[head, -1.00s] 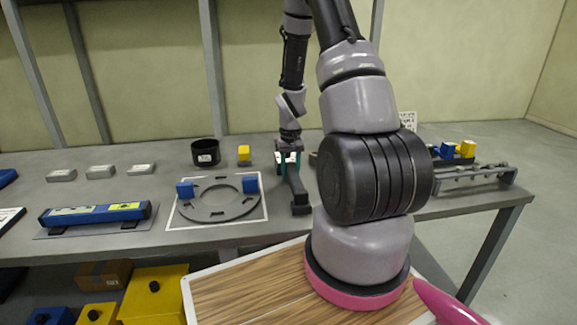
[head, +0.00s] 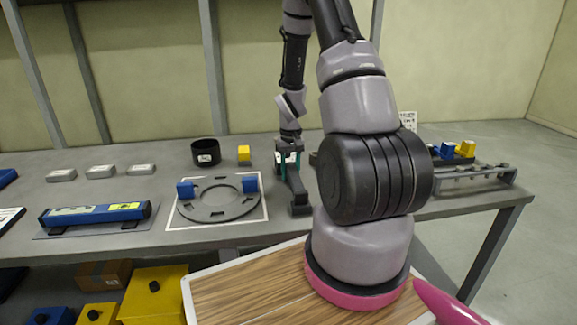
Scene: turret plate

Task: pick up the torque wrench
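A long dark bar-like tool (head: 298,193), which looks like the torque wrench, lies on the grey workbench (head: 150,180), right of the flanged ring. Its near end is a dark block close to the bench's front edge. My gripper (head: 288,160) points down at the far end of this tool, with teal parts showing at its fingers. The fingers are small and partly merged with the dark tool, so I cannot tell whether they are closed on it. The tool appears to rest at bench level.
The dark ring (head: 217,203) with blue blocks lies on a white-edged plate left of the tool. A black cup (head: 206,152) and a yellow block (head: 244,153) stand behind. A blue bar (head: 95,214) sits far left. A metal rack (head: 470,175) stands right, partly behind my arm.

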